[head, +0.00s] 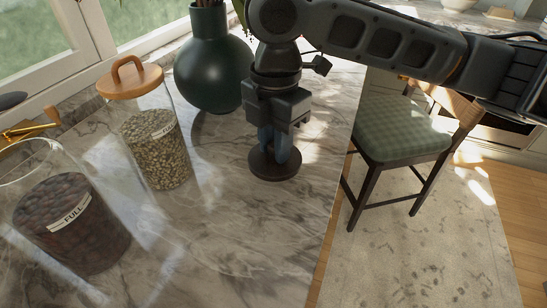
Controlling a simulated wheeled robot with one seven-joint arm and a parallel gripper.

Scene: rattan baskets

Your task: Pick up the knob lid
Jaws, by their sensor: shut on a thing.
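The knob lid (275,166) is a dark brown, round, flat-looking piece over the marble counter, right of centre in the head view. My gripper (279,148) points down from above with its fingers at the middle of the lid, shut on its knob. The fingers hide most of the knob. I cannot tell whether the lid touches the counter or hangs slightly above it.
Left stand a glass jar of pale-green seeds (158,150) with a wooden handled lid (130,80), and an open jar of dark beans (72,222). A dark green vase (212,65) is behind. The front marble counter (240,235) is clear; a chair (400,130) stands right.

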